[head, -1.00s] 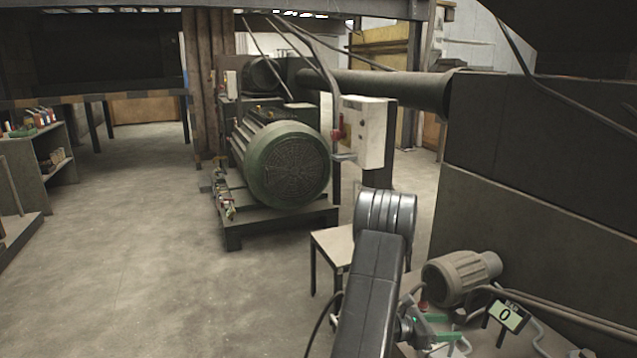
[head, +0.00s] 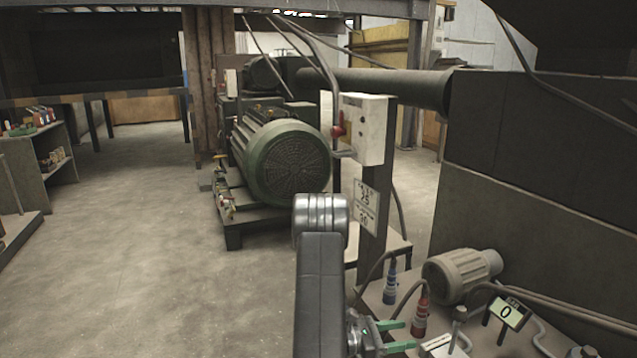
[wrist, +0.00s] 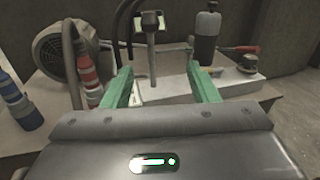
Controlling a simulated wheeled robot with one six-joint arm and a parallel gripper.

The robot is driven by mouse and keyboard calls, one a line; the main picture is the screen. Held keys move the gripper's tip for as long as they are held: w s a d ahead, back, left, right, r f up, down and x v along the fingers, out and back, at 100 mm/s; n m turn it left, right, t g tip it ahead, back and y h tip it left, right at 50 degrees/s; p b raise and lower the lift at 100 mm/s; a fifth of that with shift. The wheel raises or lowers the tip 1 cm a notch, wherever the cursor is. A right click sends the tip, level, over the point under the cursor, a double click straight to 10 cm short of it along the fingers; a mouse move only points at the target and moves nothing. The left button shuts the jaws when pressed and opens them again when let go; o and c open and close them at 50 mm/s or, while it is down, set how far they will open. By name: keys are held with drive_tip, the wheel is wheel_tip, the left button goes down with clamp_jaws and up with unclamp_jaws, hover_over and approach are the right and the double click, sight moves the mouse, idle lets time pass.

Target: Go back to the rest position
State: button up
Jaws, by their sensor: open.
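My gripper (head: 400,336) is at the lower middle of the head view, beside my dark arm and over the near edge of the bench. In the wrist view its two green fingers (wrist: 161,89) stand apart with nothing held between them. Beyond the fingers is a pale block-like fixture (wrist: 240,84) on the bench, with a small display on a stand (wrist: 150,22) behind it.
A control box on a post (head: 362,130) and a large green motor (head: 288,163) stand behind.

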drive_tip(key=shift+s+a, duration=0.2)
drive_tip(key=shift+a, duration=1.4)
